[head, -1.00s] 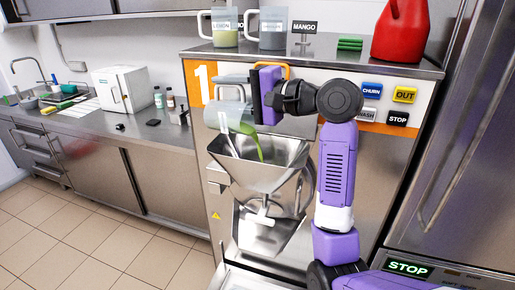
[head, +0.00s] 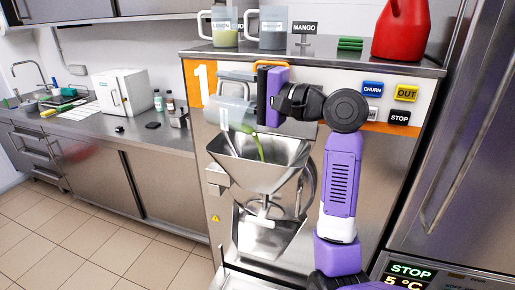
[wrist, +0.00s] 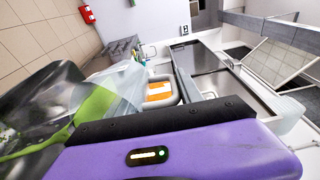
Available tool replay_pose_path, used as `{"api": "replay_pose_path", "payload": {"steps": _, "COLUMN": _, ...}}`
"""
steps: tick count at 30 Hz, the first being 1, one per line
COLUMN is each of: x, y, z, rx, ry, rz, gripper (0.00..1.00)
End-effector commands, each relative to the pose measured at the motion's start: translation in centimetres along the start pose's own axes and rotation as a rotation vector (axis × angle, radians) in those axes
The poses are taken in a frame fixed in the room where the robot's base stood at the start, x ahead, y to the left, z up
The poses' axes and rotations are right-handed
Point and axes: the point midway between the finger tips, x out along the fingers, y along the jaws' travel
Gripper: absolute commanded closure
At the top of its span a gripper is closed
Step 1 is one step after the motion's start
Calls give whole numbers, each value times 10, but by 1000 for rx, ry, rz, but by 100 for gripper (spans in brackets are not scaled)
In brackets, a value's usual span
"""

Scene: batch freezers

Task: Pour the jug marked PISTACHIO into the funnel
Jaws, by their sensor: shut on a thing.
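A clear jug (head: 235,113) is tipped over above the steel funnel (head: 262,172) on the front of machine 1. Green liquid (head: 259,146) runs from its mouth into the funnel. My gripper (head: 262,96) is shut on the jug, at its handle side, with the jug lying nearly on its side. No label on the jug can be read. In the wrist view, the clear jug wall (wrist: 118,92) shows beside my purple finger, with green liquid at the left. How much is left inside I cannot tell.
On the machine top stand a jug marked LEMON (head: 224,28), a grey jug (head: 272,30), a MANGO sign (head: 304,28), green blocks (head: 350,44) and a red container (head: 401,30). Buttons, including STOP (head: 399,118), lie right of my arm. A counter (head: 130,140) runs left.

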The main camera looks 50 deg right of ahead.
Motion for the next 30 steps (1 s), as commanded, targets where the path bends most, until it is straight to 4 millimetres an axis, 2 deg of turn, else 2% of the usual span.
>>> {"api": "replay_pose_path", "payload": {"steps": 22, "x": -10, "y": -3, "z": 0, "rx": 0, "ry": 1, "rz": -93, "gripper": 100}}
{"api": "replay_pose_path", "payload": {"steps": 30, "x": -21, "y": -3, "z": 0, "rx": 1, "ry": -1, "rz": -197, "gripper": 100}}
